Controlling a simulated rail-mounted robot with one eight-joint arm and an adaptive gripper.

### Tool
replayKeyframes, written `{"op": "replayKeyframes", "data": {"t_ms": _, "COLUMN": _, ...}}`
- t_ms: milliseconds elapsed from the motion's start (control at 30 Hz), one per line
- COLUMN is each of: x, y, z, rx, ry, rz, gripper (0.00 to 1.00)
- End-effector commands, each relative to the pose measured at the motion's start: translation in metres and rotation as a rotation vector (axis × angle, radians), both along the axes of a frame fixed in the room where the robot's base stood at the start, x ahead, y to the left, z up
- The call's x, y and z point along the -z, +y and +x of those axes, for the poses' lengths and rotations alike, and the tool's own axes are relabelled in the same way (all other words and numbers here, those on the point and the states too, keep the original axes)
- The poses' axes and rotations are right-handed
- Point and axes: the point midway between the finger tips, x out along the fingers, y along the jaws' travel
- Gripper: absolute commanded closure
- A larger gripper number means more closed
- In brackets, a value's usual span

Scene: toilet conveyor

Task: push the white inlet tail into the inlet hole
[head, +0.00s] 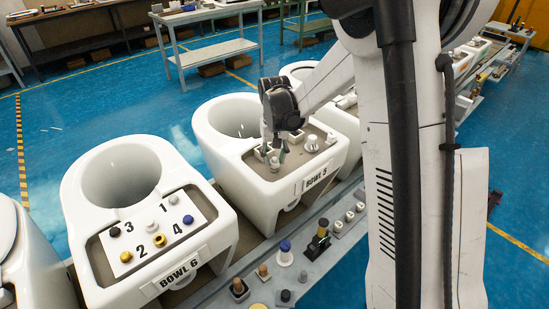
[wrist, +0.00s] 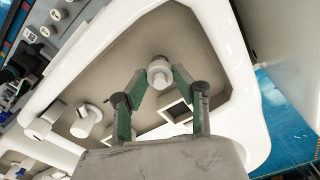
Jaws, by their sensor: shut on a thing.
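The white inlet tail (wrist: 158,70) is a short round piece in the wrist view, between the green fingertips of my gripper (wrist: 155,78). My gripper is shut on it. In the head view my gripper (head: 274,150) is over the left part of the recessed grey deck (head: 290,170) of Bowl 5, and the tail under it is too small to make out clearly. The inlet hole is not visible; the tail and fingers cover the deck below them. I cannot tell how deep the tail sits.
A white fitting (head: 312,144) stands on the deck to the right of my gripper. A dark square opening (wrist: 177,111) lies beside the fingers. Bowl 6 (head: 120,185) is at left with numbered caps. A rail of small parts (head: 284,256) runs in front.

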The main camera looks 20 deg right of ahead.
Motion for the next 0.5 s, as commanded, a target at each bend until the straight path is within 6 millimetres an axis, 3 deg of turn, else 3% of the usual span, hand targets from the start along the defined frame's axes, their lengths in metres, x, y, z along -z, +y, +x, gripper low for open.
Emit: {"op": "replayKeyframes", "data": {"t_ms": 500, "x": 0.012, "y": 0.0, "z": 0.0, "rx": 0.0, "ry": 0.0, "rz": 0.0, "gripper": 0.97}}
